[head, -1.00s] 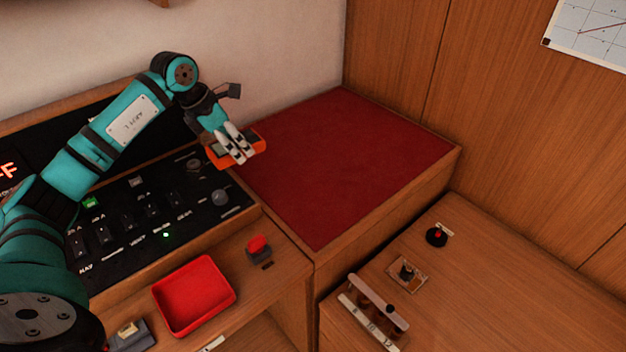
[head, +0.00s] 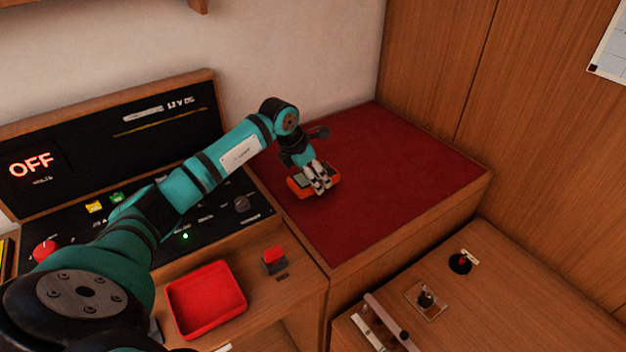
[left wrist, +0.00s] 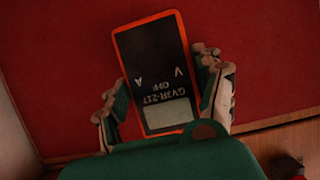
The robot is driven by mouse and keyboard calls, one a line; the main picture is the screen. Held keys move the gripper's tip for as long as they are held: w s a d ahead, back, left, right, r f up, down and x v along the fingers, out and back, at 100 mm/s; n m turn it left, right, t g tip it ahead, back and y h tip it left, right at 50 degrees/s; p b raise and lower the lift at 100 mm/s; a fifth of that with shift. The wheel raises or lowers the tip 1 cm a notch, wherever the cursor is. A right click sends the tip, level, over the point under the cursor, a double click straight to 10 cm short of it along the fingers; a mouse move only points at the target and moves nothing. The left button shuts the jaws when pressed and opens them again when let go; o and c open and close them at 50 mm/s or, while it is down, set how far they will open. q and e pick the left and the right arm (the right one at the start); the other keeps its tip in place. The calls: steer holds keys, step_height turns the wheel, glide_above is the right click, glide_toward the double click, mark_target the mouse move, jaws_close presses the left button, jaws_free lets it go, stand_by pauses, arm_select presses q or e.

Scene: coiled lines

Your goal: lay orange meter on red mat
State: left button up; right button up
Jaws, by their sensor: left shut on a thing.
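The orange meter (head: 300,187) is a flat box with an orange rim. In the left wrist view its dark face (left wrist: 155,65) shows white lettering and a pale display. My left gripper (head: 319,181) is shut on the meter, with a finger on each side of it; the gripper also shows in the left wrist view (left wrist: 165,100). The red mat (head: 400,180) covers the raised wooden top. The meter is over the left part of the mat; I cannot tell whether it touches the mat. My right gripper is not in view.
A black control panel (head: 215,203) with switches and knobs lies left of the mat. A red tray (head: 206,300) and a red switch (head: 274,258) sit in front. A lower wooden top (head: 500,305) with small fittings is at right. Most of the mat is clear.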

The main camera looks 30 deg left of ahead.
arm_select(q)
step_height(320, 180, down, 2)
steer(key=shift+f, duration=0.1)
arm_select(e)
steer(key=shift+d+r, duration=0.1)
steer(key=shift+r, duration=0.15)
arm_select(q)
steer(key=shift+f, duration=0.2)
steer(key=o, duration=1.4)
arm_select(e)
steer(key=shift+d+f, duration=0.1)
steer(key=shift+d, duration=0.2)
arm_select(q)
steer(key=shift+r, duration=0.2)
steer(key=b+v, duration=0.1)
steer(key=v, duration=1.1)
steer(key=shift+b, duration=0.3)
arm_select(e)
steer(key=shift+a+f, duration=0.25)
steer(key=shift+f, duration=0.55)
